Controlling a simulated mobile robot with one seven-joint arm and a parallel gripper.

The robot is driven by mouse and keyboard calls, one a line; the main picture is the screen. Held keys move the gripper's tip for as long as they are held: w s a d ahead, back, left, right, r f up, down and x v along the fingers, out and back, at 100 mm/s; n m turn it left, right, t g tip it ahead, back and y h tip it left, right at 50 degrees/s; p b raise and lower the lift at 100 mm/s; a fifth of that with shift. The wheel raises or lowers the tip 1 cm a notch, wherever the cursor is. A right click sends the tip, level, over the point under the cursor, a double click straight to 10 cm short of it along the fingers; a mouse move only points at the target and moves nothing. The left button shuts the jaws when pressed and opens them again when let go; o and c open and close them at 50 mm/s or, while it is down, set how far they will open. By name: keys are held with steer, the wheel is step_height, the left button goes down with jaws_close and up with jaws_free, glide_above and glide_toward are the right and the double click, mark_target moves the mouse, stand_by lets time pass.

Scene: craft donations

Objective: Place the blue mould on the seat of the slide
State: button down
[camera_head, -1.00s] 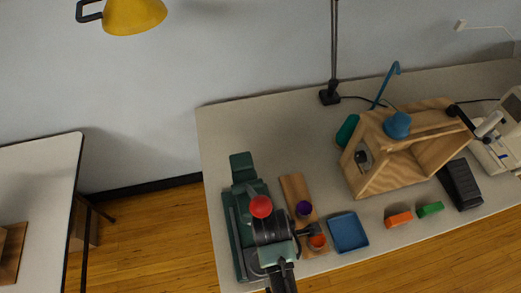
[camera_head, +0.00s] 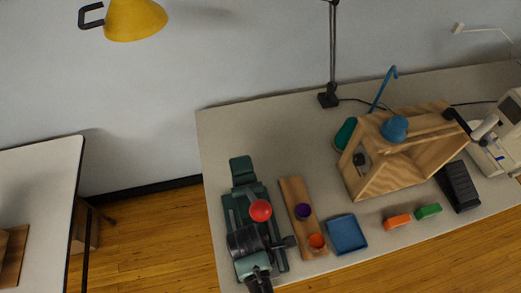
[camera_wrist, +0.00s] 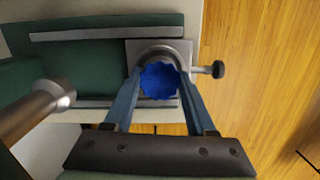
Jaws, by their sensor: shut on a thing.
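The blue mould (camera_wrist: 158,82) is a scalloped disc between the fingertips of my gripper (camera_wrist: 159,78), which is shut on it. In the wrist view it lies inside the curve of a metal half-ring seat (camera_wrist: 163,53) on the slide's grey plate (camera_wrist: 182,56). Whether it rests on the seat or hangs just above it, I cannot tell. The slide belongs to a green press (camera_head: 242,170) with a red ball knob (camera_head: 260,210), at the table's left end. In the head view my wrist covers the press's front, and the gripper and blue mould are hidden.
A wooden board (camera_head: 293,190) beside the press holds a purple mould (camera_head: 303,211) and an orange mould (camera_head: 317,241). A blue tray (camera_head: 347,234) lies to its right. The press's metal lever (camera_wrist: 35,112) stands close left of my gripper. The table's back left (camera_head: 250,125) is clear.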

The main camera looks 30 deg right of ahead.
steer(key=shift+c, duration=1.1)
jaws_free()
steer(key=shift+f, duration=0.1)
steer(key=shift+w+a+r, duration=0.1)
steer(key=shift+a+r, duration=0.1)
steer(key=shift+r, duration=1.75)
steer(key=shift+w+a+r, duration=0.1)
steer(key=shift+a+r, duration=0.1)
steer(key=shift+r, duration=1.75)
